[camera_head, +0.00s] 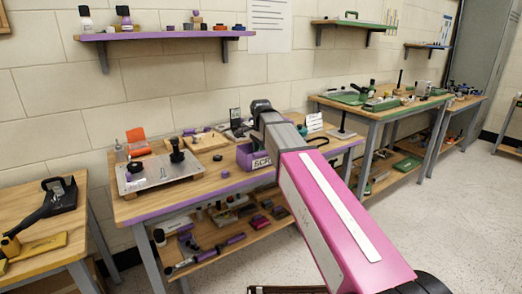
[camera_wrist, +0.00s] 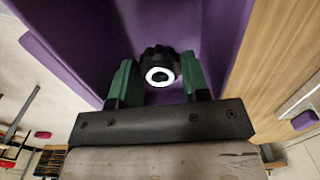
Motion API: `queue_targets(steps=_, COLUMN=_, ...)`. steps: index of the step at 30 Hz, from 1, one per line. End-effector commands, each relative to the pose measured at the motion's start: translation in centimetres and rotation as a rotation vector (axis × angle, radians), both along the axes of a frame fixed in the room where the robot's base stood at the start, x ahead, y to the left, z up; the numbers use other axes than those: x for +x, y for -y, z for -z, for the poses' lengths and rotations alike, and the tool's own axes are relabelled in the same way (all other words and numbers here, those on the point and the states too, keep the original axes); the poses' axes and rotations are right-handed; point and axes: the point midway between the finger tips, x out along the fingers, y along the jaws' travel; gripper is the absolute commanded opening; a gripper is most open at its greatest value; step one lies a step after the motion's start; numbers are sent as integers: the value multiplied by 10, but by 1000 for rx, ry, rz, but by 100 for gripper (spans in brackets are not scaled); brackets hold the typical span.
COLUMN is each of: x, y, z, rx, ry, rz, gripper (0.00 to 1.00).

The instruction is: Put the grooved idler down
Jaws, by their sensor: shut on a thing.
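The grooved idler (camera_wrist: 160,56) is a dark ribbed roller with a bright white ring around its bore, seen end-on in the wrist view. My gripper (camera_wrist: 158,80) has its green fingers on either side of it and is shut on it. Behind the idler are the purple walls of a bin (camera_wrist: 222,25). I cannot tell whether the idler touches the bin. In the head view the purple bin (camera_head: 243,157), with partly covered white lettering, stands at the front of the purple-edged bench. My arm hides the gripper and the idler there.
The purple-edged bench (camera_head: 136,210) also carries a metal plate (camera_head: 160,172) with black knobs, a wooden board (camera_head: 203,142) and an orange item (camera_head: 136,137). A loaded shelf lies below. A green-edged bench (camera_head: 385,112) stands to the right. Bare wood shows beside the bin (camera_wrist: 275,75).

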Motion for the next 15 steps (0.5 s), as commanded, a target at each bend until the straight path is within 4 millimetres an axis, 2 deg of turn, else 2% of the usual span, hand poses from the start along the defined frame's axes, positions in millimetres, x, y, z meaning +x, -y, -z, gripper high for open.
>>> queue_targets(steps=12, x=0, y=0, z=9, rx=0, ry=0, rz=0, gripper=14)
queue_targets(steps=13, x=0, y=0, z=9, rx=0, ry=0, rz=0, gripper=46)
queue_targets(steps=14, x=0, y=0, z=9, rx=0, ry=0, rz=0, gripper=53)
queue_targets(steps=15, x=0, y=0, z=9, rx=0, ry=0, rz=0, gripper=53)
